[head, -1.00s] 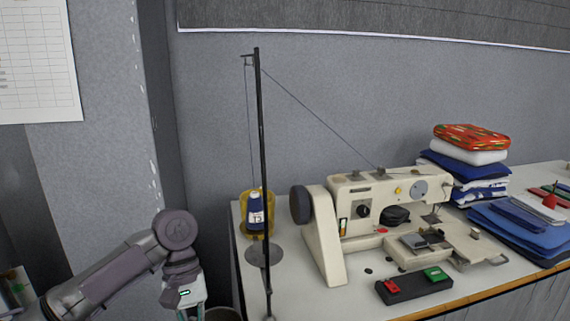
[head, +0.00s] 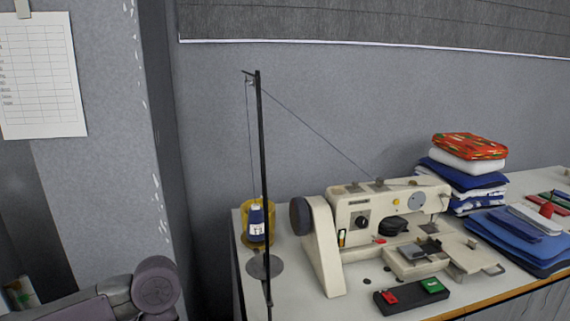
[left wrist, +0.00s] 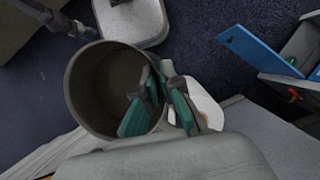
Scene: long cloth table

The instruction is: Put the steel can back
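The steel can (left wrist: 88,90) is a wide, round, dark grey open vessel, seen from above in the left wrist view. Its inside looks empty. My left gripper (left wrist: 158,90) is at the can's right wall, with one teal finger inside the rim and the other outside. The fingers are close together with the wall between them. In the head view the left arm shows at the bottom left, and its gripper and the can are below the frame. My right gripper is in neither view.
Dark blue floor lies around the can. A pale square-topped object (left wrist: 132,22) stands close beyond it. A blue panel (left wrist: 258,48) is at upper right. In the head view the table (head: 350,306) holds a sewing machine (head: 350,230), thread stand (head: 262,170) and folded cloth (head: 462,178).

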